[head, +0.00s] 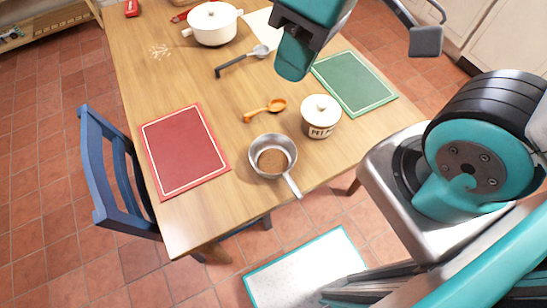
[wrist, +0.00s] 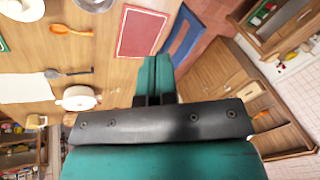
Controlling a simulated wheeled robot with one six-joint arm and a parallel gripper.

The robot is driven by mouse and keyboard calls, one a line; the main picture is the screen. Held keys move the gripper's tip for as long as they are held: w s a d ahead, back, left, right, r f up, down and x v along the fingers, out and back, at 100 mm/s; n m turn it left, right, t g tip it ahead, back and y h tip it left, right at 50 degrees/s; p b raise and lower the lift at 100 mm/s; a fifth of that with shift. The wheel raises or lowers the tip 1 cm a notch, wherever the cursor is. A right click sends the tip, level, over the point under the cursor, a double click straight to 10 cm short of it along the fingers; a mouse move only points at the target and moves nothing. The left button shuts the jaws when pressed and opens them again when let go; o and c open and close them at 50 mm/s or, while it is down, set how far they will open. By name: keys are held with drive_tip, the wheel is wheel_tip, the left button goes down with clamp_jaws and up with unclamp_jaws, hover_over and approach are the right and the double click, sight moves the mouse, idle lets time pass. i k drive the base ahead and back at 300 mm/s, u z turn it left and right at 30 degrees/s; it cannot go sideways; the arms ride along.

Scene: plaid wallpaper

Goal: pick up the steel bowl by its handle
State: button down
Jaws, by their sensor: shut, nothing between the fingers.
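The steel bowl (head: 284,146) is a small pan with brown contents, near the table's front edge in the head view. Its straight handle (head: 292,186) points toward the front edge, down and to the right. In the wrist view only part of the bowl (wrist: 95,4) shows at the top edge, and its handle is out of frame. My gripper (head: 293,70) hangs over the far part of the table, well apart from the bowl. In the wrist view its teal fingers (wrist: 155,75) are together with nothing between them.
A lidded white canister (head: 320,118) stands right beside the bowl, with an orange ladle (head: 265,110) behind. A red mat (head: 183,150) lies left, a green mat (head: 354,84) right. A white pot (head: 212,24) and grey ladle (head: 240,62) are farther back. A blue chair (head: 105,165) stands left.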

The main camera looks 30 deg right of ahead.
sight(272, 156)
drive_tip(key=k, duration=1.3)
drive_tip(key=z, duration=0.05)
drive_tip(key=i, duration=0.9)
drive_tip(key=z, duration=0.4)
